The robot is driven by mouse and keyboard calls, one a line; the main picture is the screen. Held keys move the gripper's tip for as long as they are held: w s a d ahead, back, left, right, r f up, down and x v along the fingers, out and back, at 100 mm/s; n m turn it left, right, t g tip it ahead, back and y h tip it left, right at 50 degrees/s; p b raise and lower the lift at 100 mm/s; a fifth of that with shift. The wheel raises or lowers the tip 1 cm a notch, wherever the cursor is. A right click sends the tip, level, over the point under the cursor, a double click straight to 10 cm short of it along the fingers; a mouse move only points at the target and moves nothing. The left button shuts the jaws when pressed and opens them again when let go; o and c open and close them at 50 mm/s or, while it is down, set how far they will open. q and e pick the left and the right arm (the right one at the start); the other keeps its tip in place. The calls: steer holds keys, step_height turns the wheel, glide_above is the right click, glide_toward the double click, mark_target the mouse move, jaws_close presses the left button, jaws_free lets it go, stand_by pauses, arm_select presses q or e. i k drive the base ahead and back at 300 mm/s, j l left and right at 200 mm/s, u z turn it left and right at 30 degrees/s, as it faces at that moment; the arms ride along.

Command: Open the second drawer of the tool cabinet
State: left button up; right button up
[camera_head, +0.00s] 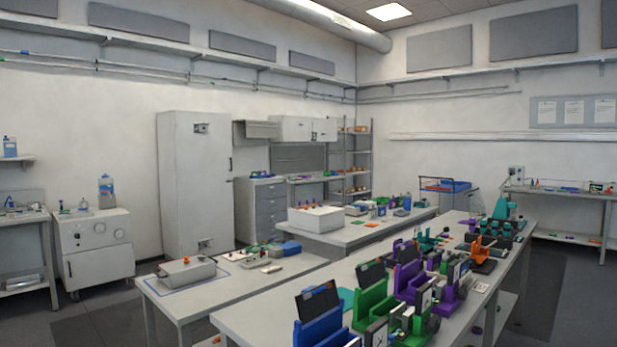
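A grey cabinet with several stacked drawers (271,205), which looks like the tool cabinet, stands against the back wall in the head view. It is right of a tall white cabinet and left of a wall bench. Its drawers look shut, with no front visibly standing out. Small coloured items lie on its top. Its lowest part is partly hidden behind the tables and a white box in front. Neither of my grippers shows in this view.
A small table (160,297) and a long bench (262,318) crowded with coloured fixtures fill the foreground. A middle table (340,236) with a white box (316,219) stands before the drawer cabinet. The tall white cabinet (190,185) is beside it. Open floor shows at far right.

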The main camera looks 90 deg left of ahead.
mark_target(264, 206)
steer(key=u, duration=1.6)
steer(key=i+j+u, duration=0.1)
steer(key=j+u, duration=0.15)
steer(key=i+j+u, duration=0.2)
steer(key=j, duration=0.25)
steer(key=j+u, duration=0.25)
steer(key=i+j+u, duration=0.45)
steer(key=j+u, duration=0.2)
steer(key=i+j+u, duration=0.2)
steer(key=u, duration=0.15)
steer(key=i+j+u, duration=0.5)
steer(key=u, duration=0.3)
steer(key=i+u, duration=0.3)
steer(key=i, duration=2.6)
steer(key=i+z, duration=0.15)
steer(key=i, duration=0.35)
steer(key=i+z, duration=0.2)
steer(key=i, duration=0.25)
steer(key=i+j+z, duration=0.15)
steer(key=i, duration=0.35)
steer(key=i+l+z, duration=0.15)
steer(key=i+z, duration=0.5)
steer(key=z, duration=0.15)
steer(key=i+z, duration=0.4)
steer(key=i+j+z, duration=0.2)
steer(key=z, duration=0.15)
steer(key=i, duration=0.1)
